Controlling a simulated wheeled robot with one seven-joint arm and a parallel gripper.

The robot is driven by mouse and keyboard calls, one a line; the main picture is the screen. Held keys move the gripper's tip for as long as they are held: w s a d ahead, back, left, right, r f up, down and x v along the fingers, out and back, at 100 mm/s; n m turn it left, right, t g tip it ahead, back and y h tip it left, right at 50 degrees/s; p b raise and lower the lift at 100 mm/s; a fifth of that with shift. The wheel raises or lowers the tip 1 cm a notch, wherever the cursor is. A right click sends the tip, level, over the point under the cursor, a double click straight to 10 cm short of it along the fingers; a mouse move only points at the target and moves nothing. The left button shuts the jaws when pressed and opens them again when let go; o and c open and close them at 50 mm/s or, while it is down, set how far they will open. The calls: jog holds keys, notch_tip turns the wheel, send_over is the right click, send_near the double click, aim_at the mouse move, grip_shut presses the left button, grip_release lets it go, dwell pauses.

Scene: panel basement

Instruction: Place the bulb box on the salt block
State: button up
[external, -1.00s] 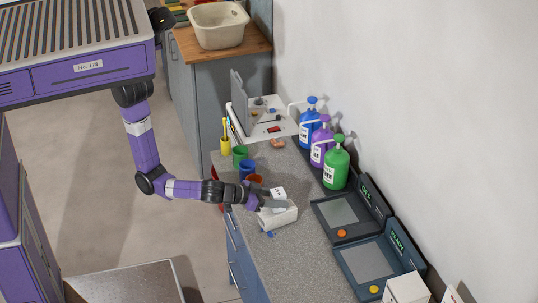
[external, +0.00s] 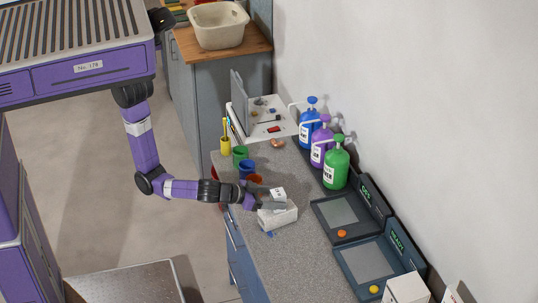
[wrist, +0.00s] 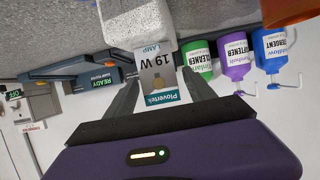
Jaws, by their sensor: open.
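The bulb box (wrist: 160,75), a small white carton with a lamp picture and "19 W" on it, is between my gripper's two fingers in the wrist view. In the external view the bulb box (external: 278,194) appears on top of the pale salt block (external: 281,217), which lies on the grey counter. The salt block (wrist: 138,22) also shows just beyond the box in the wrist view. My gripper (external: 270,199) is open around the box, with gaps beside it in the wrist view (wrist: 163,92). The exact contact between box and block is hidden.
Blue (external: 247,168), green (external: 240,154) and orange-brown (external: 254,180) cups stand just behind my gripper. Pump bottles, including a green one (external: 336,163), line the wall. Dark scale-like trays (external: 364,262) take up the counter's right side.

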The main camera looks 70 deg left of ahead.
jog(key=b+v, duration=0.1)
jog(key=v, duration=0.9)
jog(key=shift+s, duration=0.3)
jog(key=shift+r, duration=0.15)
jog(key=d+r+m+h, duration=0.3)
jog(key=d+m+h, duration=0.3)
jog(key=d, duration=0.2)
jog(key=s+a+f+n+y, duration=0.2)
jog(key=s+a, duration=0.3)
jog(key=a, duration=0.7)
jog(key=s+a+f+n+y, duration=0.2)
jog(key=s+a, duration=0.3)
jog(key=a, duration=0.8)
jog(key=s+a+f+n+t+y, duration=0.1)
jog(key=s+a, duration=0.4)
jog(key=a, duration=0.8)
notch_tip(320, 180, down, 2)
jog(key=shift+a+f+n+y, duration=0.15)
jog(key=shift+f+n+y, duration=0.05)
jog(key=shift+n+y, duration=0.3)
jog(key=shift+s, duration=0.1)
